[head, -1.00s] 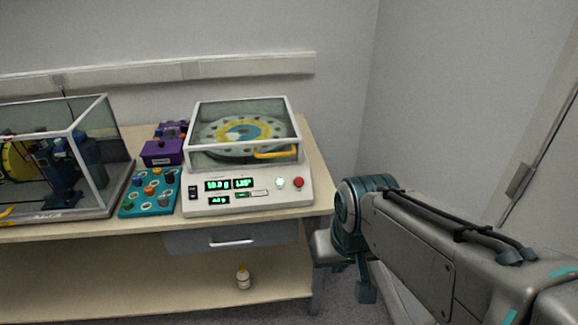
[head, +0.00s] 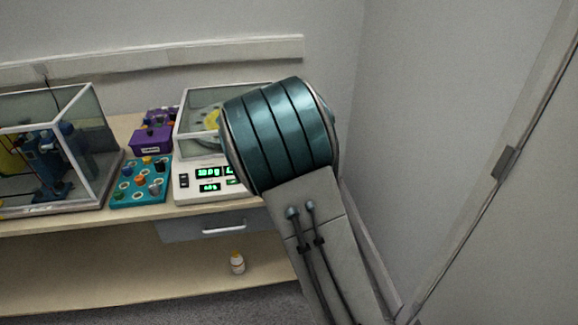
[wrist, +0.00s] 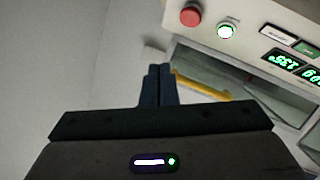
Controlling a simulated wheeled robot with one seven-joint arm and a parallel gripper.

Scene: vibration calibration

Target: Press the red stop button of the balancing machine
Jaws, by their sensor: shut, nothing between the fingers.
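The balancing machine (head: 183,194) stands on the table, with green digits lit on its front panel. My arm covers its right part in the head view, so the buttons are hidden there. In the wrist view the red stop button (wrist: 190,16) is at the top, next to a lit white-green button (wrist: 226,31). My gripper (wrist: 158,72) is shut and empty, its fingertips below and to the left of the red button in the picture, apart from it. The yellow handle (wrist: 203,86) of the machine's lid shows just right of the fingertips.
A teal tray (head: 117,196) with several coloured knobs and a purple box (head: 150,140) stand left of the machine. A glass-sided case (head: 88,150) is further left. A small bottle (head: 237,263) is on the lower shelf. Walls are close behind and to the right.

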